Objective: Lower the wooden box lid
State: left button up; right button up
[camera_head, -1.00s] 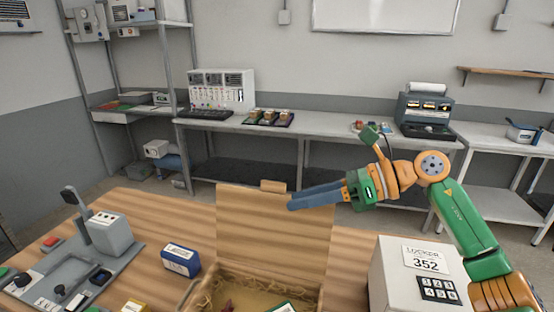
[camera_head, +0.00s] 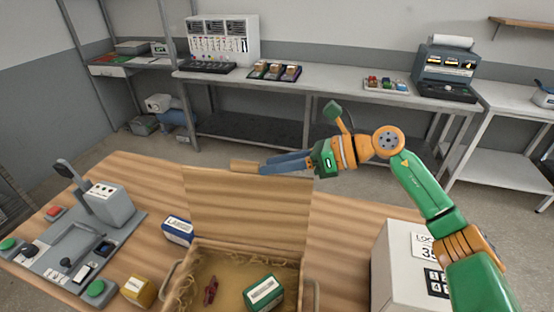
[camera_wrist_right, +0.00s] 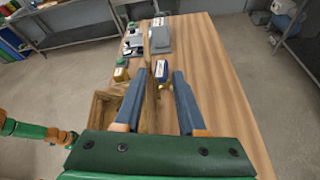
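The wooden box (camera_head: 300,270) stands at the front of the table, with its lid (camera_head: 248,210) raised about upright at the back. A small wooden tab (camera_head: 246,166) sits on the lid's top edge. My right gripper (camera_head: 268,165) is at this edge, its blue fingers pointing left, close to the tab. In the right wrist view the fingers (camera_wrist_right: 160,75) are spread apart, with the lid's thin edge (camera_wrist_right: 151,105) between them. I cannot tell whether either finger touches the lid. My left gripper is not in view.
Inside the box are straw, a red item (camera_head: 210,291) and a green box (camera_head: 263,293). A blue box (camera_head: 178,231), a yellow box (camera_head: 139,291) and a control panel (camera_head: 70,255) lie left. A white locker (camera_head: 395,265) stands right, below my right arm.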

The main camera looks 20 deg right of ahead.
jog(key=shift+a, duration=0.15)
grip_shut()
jog(key=shift+s+a+r, duration=0.1)
jog(key=shift+s+r, duration=0.05)
dwell(0.9)
grip_release()
